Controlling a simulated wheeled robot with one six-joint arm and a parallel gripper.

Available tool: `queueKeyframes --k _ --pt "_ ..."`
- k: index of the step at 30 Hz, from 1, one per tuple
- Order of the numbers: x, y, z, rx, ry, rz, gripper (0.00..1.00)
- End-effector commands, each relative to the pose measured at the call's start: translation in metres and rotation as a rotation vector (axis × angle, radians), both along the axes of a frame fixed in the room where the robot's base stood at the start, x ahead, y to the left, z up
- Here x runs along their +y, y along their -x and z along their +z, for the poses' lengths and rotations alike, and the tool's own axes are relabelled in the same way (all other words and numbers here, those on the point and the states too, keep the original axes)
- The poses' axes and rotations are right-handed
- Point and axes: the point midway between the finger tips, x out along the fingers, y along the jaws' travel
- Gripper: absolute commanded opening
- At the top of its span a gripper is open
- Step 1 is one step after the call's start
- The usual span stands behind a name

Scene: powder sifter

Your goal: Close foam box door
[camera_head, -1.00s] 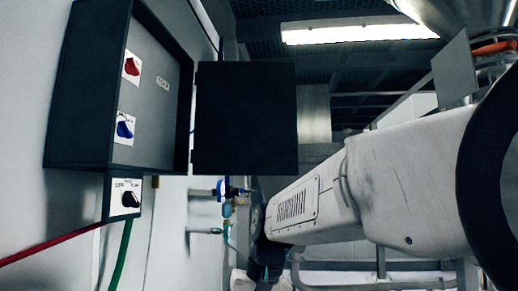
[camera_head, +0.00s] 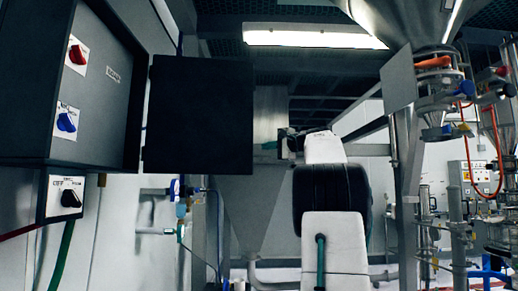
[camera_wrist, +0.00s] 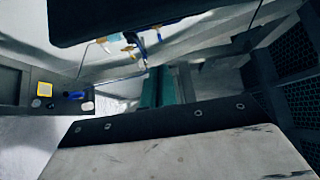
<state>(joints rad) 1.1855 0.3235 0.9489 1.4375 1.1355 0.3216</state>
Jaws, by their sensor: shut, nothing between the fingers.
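The foam box (camera_head: 100,105) is a dark cabinet on the wall at the left of the head view, with a red knob (camera_head: 77,54) and a blue knob (camera_head: 66,121) inside. Its door (camera_head: 198,115) is a flat black panel standing open to the right of the box. My gripper (camera_head: 270,145) is small in the head view, just right of the door's free edge. It is shut and empty; I cannot tell whether it touches the door.
A small switch box (camera_head: 66,196) hangs under the foam box with cables below it. Pipes and a blue valve (camera_head: 177,190) stick out of the wall under the door. A metal frame (camera_head: 407,190) with a funnel and hoses stands at the right.

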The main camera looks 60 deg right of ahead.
Motion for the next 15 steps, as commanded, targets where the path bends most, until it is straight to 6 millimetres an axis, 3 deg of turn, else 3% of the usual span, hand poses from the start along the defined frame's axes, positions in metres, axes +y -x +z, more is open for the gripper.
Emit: queueKeyframes --k 7,15 --pt "-0.001 -0.046 0.0 0.001 0.003 0.005 0.0" --pt "-0.004 -0.082 0.0 0.002 0.004 0.002 0.0"
